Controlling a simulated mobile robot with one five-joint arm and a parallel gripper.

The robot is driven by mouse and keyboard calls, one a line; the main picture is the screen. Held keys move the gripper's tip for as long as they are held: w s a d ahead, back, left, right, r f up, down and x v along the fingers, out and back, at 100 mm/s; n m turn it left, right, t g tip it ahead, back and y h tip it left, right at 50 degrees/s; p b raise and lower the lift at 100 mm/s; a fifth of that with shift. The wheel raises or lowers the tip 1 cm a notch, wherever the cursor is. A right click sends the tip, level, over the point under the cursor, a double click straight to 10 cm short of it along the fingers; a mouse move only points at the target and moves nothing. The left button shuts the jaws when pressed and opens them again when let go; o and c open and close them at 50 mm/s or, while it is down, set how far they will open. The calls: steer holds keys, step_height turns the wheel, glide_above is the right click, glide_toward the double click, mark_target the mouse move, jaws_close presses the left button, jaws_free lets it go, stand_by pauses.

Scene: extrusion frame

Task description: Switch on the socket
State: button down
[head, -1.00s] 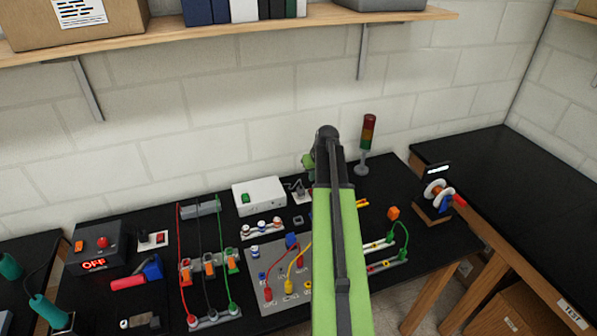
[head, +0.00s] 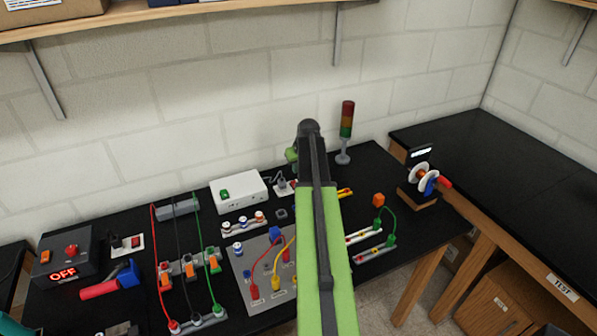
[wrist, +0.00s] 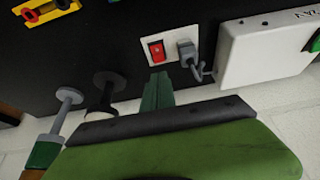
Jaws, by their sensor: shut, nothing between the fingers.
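The socket is a white plate (wrist: 170,38) with a red rocker switch (wrist: 156,51) and a grey plug (wrist: 187,50) seated beside it, with a cable to a white box. In the head view only part of the socket (head: 282,188) shows, left of my arm. My gripper (wrist: 158,76) has its green fingers shut and empty. In the wrist view its tips are just below the switch, seemingly apart from it. I cannot tell the rocker's position.
The white box (head: 239,191) with a green switch stands beside the socket. A signal tower (head: 346,132) stands at the back right of my arm. Another socket plate with a red switch (head: 134,241) lies far left. A board with red and yellow leads (head: 262,268) lies in front.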

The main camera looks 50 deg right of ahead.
mark_target(293, 181)
steer(key=b+x, duration=0.2)
steer(key=x, duration=0.1)
steer(key=b+x, duration=0.3)
steer(key=x, duration=0.1)
steer(key=shift+s+a+f, duration=0.1)
steer(key=shift+s+f, duration=0.1)
steer(key=shift+w+f, duration=0.1)
steer(key=shift+w, duration=0.1)
steer(key=shift+s, duration=0.1)
steer(key=shift+s+a, duration=0.35)
steer(key=shift+s, duration=0.4)
